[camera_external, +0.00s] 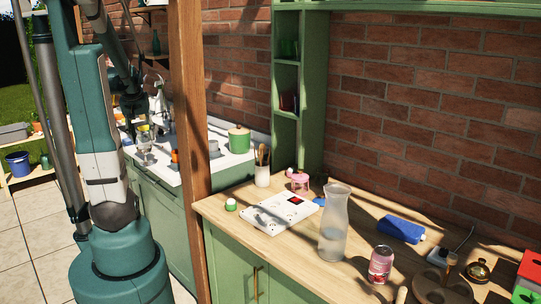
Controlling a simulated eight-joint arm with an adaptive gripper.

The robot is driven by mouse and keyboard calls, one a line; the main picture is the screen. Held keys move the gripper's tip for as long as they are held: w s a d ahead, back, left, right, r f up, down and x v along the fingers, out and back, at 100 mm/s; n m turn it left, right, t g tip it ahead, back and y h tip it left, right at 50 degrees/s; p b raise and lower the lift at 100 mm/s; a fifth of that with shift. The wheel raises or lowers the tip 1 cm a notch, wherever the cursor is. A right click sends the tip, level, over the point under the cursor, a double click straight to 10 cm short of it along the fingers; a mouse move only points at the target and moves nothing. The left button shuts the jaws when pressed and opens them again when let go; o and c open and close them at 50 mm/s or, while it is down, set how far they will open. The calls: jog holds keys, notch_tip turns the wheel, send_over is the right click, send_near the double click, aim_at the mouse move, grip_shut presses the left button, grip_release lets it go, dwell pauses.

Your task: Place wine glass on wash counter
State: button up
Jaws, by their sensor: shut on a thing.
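My arm reaches over to the white wash counter (222,163) behind the wooden post. My gripper (152,122) is small and dark at the counter's left part. It is shut on what looks like the clear wine glass (146,158), which shows faintly below it at the counter's front left. The glass looks roughly upright. I cannot tell whether its foot touches the counter.
A green pot (239,140) and a small orange item (174,156) stand on the wash counter. The wooden post (190,100) rises in front of it. The nearer wooden counter (290,255) holds a glass carafe (335,225), a can (380,265) and a utensil cup (262,175).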

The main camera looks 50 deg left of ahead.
jog(key=w+a+f+m+p, duration=0.1)
jog(key=w+a+m+p, duration=0.1)
jog(key=w+a, duration=0.4)
jog(key=w+a+f+m+t+h+p, duration=0.1)
jog(key=w+a+p, duration=0.4)
jog(key=w, duration=0.9)
jog(key=w+a+f+m+h+p, duration=0.1)
jog(key=w+a+m+p, duration=0.2)
jog(key=w+a, duration=0.5)
jog(key=shift+w+a+f+m+p, duration=0.25)
jog(key=shift+w+p, duration=0.2)
jog(key=shift+w, duration=1.15)
jog(key=shift+t, duration=0.3)
jog(key=shift+f, duration=1.55)
jog(key=o, duration=1.3)
